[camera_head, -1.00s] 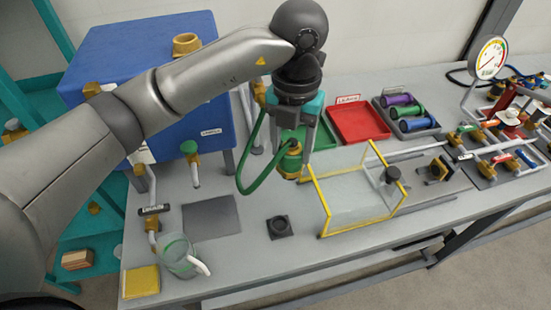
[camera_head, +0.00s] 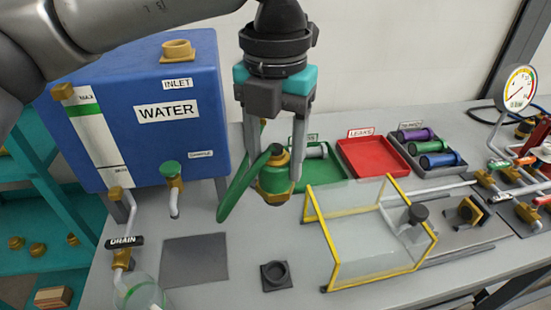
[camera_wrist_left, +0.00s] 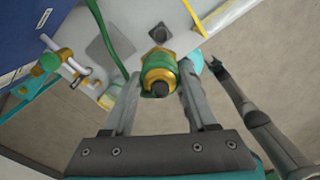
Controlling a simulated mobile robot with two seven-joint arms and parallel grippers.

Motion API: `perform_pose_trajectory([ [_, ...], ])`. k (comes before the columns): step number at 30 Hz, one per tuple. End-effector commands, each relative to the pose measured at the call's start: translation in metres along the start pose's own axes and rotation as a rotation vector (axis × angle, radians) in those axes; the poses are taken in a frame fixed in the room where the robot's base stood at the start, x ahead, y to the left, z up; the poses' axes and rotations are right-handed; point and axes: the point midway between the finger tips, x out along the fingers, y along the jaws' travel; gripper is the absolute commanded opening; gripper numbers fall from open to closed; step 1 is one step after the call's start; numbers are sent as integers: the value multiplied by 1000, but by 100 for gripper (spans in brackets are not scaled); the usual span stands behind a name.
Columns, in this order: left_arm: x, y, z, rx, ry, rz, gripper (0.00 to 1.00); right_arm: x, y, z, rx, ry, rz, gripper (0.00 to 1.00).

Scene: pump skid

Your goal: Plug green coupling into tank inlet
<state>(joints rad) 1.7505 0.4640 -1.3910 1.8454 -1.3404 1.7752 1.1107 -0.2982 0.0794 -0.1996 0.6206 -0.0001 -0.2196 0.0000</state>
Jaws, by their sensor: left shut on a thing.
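My left gripper (camera_head: 275,188) is shut on the green coupling (camera_head: 274,178), a green and brass fitting with a green hose (camera_head: 235,188) looping down at its left. It hangs roughly upright above the bench, right of the blue water tank (camera_head: 150,110). In the left wrist view the coupling (camera_wrist_left: 158,75) sits between the two fingers. The tank inlet (camera_head: 178,50) is a brass port on the tank's top, labelled INLET, above and left of the coupling and apart from it. My right gripper (camera_wrist_left: 218,68) shows small and dark in the left wrist view; its jaws are unclear.
A clear box with yellow edges (camera_head: 333,255) stands right of the coupling. A red tray (camera_head: 372,158) and a green tray (camera_head: 325,183) lie behind. A black socket (camera_head: 276,275), a grey mat (camera_head: 195,262) and a clear jug (camera_head: 142,292) are in front.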

Motion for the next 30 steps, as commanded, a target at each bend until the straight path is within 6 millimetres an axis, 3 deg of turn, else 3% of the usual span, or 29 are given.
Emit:
perform_pose_trajectory([
  [30, -124, 46, 4, -4, -4, -1, 0, -114, 2, -8, -1, -4, -1, 50],
])
